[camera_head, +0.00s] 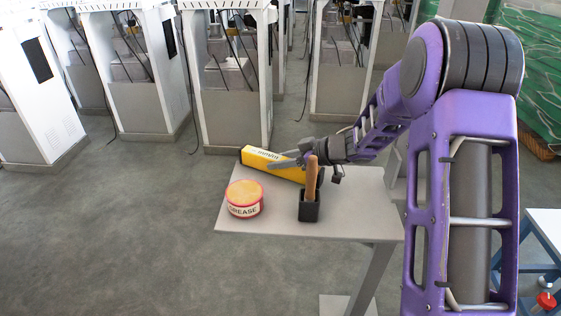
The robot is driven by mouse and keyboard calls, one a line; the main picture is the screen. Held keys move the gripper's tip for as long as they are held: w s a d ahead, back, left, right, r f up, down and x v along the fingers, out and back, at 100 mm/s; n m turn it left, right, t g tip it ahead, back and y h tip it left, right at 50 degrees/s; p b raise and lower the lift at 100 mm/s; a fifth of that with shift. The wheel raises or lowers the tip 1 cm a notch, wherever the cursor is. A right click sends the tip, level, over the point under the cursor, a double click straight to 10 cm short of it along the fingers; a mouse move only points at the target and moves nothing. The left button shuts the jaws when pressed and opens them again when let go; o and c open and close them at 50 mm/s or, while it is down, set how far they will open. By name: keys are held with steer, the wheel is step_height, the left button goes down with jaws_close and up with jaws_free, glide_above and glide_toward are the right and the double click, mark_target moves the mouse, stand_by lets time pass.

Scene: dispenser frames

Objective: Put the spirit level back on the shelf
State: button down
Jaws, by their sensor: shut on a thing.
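The spirit level is the long yellow bar (262,160) with dark print on its side, at the back left of a grey tabletop. My gripper (285,163) reaches in from the right and is shut on it, with the grey fingers across its middle. I cannot tell whether the bar rests on the top or hangs just above it. Its right end is partly hidden behind the wooden handle and the fingers. The grey top (275,226) stands on legs; no other surface in view is clearly a shelf.
A red grease tin (244,199) stands at the front left of the top. The right part of the top is clear. White cabinets (227,80) stand behind.

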steer(key=shift+c, duration=2.2)
jaws_free()
steer(key=shift+f, duration=0.15)
steer(key=shift+d+r, duration=0.1)
steer(key=shift+r, duration=0.15)
steer(key=p+v, duration=0.2)
steer(key=v, duration=1)
steer(key=shift+f, duration=0.1)
steer(key=shift+w, duration=0.1)
